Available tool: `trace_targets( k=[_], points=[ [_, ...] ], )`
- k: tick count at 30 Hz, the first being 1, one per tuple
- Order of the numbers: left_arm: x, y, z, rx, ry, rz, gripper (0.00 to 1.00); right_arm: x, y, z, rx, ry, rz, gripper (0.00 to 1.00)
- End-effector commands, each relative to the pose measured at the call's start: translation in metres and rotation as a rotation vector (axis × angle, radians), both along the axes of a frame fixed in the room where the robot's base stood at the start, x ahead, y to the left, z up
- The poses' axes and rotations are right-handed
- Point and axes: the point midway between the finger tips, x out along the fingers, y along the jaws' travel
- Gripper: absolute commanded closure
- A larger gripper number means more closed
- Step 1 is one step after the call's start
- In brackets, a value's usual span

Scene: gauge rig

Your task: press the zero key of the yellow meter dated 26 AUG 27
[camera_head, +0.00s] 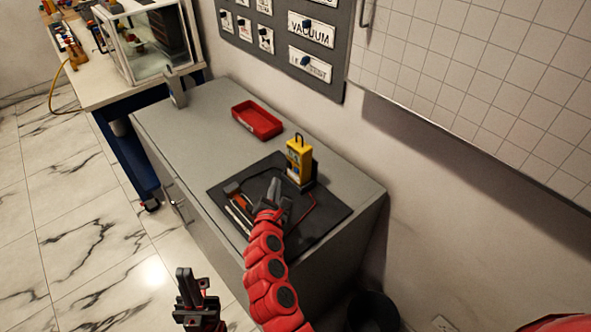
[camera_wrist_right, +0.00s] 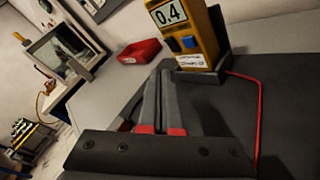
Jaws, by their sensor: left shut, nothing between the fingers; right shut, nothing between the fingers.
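The yellow meter (camera_head: 299,160) stands upright against a dark stand on the black mat (camera_head: 329,212). In the right wrist view the meter (camera_wrist_right: 205,46) shows the reading 0.4, a blue key (camera_wrist_right: 189,41), a darker key (camera_wrist_right: 173,44) to its left and a white label (camera_wrist_right: 190,61) whose print I cannot read. My right gripper (camera_head: 273,184) is shut and empty above the mat, in front of the meter and apart from it. Its fingers also show in the right wrist view (camera_wrist_right: 160,75). My left gripper (camera_head: 184,272) is shut and empty, low in front of the cabinet.
A red tray (camera_head: 257,120) sits behind the mat on the grey cabinet top (camera_head: 190,125). Probes and a red lead lie on the mat. A small grey object (camera_head: 176,88) stands at the cabinet's far left corner. A wall panel with labels (camera_head: 311,29) hangs behind.

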Motion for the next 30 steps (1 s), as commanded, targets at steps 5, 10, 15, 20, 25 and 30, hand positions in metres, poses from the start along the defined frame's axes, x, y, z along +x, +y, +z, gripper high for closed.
trace_targets(
  k=[5,10,15,20,25,30],
  points=[
    [0.000,0.000,0.011,0.000,0.000,0.000,1.00,0.014,-0.018,0.005,-0.001,-0.003,0.001,1.00],
    [0.000,0.000,0.016,0.000,0.000,0.000,1.00,0.022,-0.029,0.002,-0.001,0.001,0.001,1.00],
    [0.000,0.000,0.017,0.000,0.000,0.000,1.00,0.024,-0.033,0.000,0.000,0.001,0.002,1.00],
    [0.000,0.000,0.017,0.000,0.000,0.000,1.00,0.025,-0.033,0.000,0.001,0.000,0.001,1.00],
    [0.000,0.000,0.017,0.000,0.000,0.000,1.00,0.024,-0.033,0.000,0.001,-0.001,0.002,1.00],
    [0.000,0.000,0.017,0.000,0.000,0.000,1.00,0.024,-0.033,0.000,0.001,-0.001,0.002,1.00]
  ],
)
